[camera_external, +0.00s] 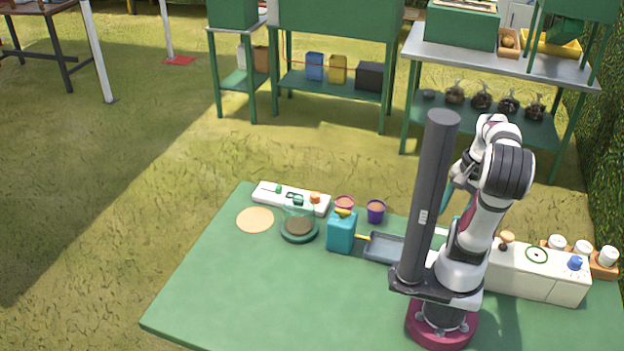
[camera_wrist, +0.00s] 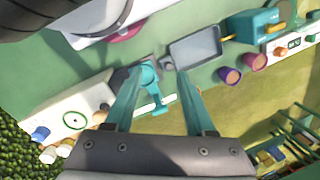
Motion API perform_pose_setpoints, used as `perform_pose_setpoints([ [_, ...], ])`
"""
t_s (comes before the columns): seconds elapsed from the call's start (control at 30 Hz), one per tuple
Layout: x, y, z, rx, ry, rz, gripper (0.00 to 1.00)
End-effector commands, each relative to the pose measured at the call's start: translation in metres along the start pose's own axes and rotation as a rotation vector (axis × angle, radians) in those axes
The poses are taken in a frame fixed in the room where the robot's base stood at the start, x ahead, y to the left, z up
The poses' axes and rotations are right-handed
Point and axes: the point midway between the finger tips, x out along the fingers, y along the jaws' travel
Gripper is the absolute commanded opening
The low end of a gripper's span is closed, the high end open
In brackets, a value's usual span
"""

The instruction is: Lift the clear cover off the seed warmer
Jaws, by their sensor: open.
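The seed warmer (camera_external: 299,236) is a round dark-green base with brown content, standing on the green table left of centre in the external view. Its clear cover (camera_external: 298,215) is a see-through dome sitting over it. In the external view the gripper is mostly hidden behind my arm, on the right half of the table, well apart from the warmer. I cannot make out the seed warmer in the wrist view.
A teal box (camera_external: 341,233) stands right of the warmer, with a grey tray (camera_external: 384,247) beyond it. Purple pot (camera_external: 376,211), white panel (camera_external: 291,198) and tan disc (camera_external: 255,220) are nearby. A white cabinet (camera_external: 535,272) stands right. The front-left table is clear.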

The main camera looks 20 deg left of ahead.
Motion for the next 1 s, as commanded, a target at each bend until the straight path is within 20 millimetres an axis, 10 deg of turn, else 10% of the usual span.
perform_pose_setpoints([
  [0.17, -0.013, -0.026, -0.014, -0.182, -0.002, 0.012, 0.55],
  [0.33, -0.032, -0.175, -0.027, -0.987, -0.009, 0.051, 0.55],
  [0.53, 0.005, -0.338, 0.08, -1.843, -0.008, 0.059, 0.55],
  [0.7, 0.028, -0.367, 0.125, -2.06, -0.006, 0.055, 0.55],
  [1.0, 0.107, -0.365, 0.121, -2.059, -0.006, 0.055, 0.55],
])
